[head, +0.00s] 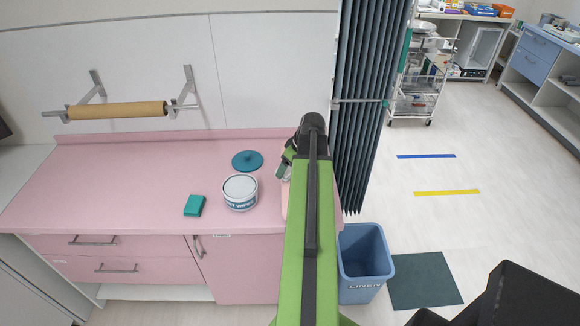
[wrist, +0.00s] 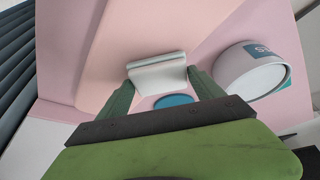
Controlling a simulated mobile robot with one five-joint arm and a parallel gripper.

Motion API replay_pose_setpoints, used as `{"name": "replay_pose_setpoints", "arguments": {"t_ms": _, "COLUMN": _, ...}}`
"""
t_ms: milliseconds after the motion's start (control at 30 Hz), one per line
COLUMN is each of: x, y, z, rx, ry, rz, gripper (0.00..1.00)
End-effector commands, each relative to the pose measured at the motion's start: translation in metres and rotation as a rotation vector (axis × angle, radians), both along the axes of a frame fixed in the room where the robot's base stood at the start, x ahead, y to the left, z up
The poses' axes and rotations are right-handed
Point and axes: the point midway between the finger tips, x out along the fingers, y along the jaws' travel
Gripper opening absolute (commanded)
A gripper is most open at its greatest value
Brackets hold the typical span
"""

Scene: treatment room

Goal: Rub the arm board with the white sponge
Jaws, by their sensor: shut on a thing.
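My gripper (wrist: 160,86) is shut on the white sponge (wrist: 158,73), which sits between its two green fingers. The arm board (wrist: 128,38) is a pale peach padded slab on the pink counter, filling the upper middle of the wrist view. The sponge is over the board's edge area; I cannot tell whether it touches the surface. In the head view my gripper (head: 284,168) is at the right end of the counter, and only a sliver of the arm board (head: 286,203) shows beside my green arm, which hides the rest.
A white tub (head: 240,192), a round teal lid (head: 247,161) and a teal block (head: 194,206) stand on the pink counter (head: 120,190) to the left. A dark curtain (head: 358,110) hangs to the right, above a blue bin (head: 364,262).

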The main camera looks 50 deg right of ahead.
Motion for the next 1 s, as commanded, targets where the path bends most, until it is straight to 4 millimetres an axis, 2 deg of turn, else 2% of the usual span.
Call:
{"name": "replay_pose_setpoints", "arguments": {"t_ms": 100, "x": 0.000, "y": 0.000, "z": 0.017, "rx": 0.000, "ry": 0.000, "rz": 0.000, "gripper": 0.44}}
{"name": "replay_pose_setpoints", "arguments": {"t_ms": 433, "x": 0.000, "y": 0.000, "z": 0.056, "rx": 0.000, "ry": 0.000, "rz": 0.000, "gripper": 0.44}}
{"name": "replay_pose_setpoints", "arguments": {"t_ms": 800, "x": 0.000, "y": 0.000, "z": 0.058, "rx": 0.000, "ry": 0.000, "rz": 0.000, "gripper": 0.44}}
{"name": "replay_pose_setpoints", "arguments": {"t_ms": 1000, "x": 0.000, "y": 0.000, "z": 0.077, "rx": 0.000, "ry": 0.000, "rz": 0.000, "gripper": 0.44}}
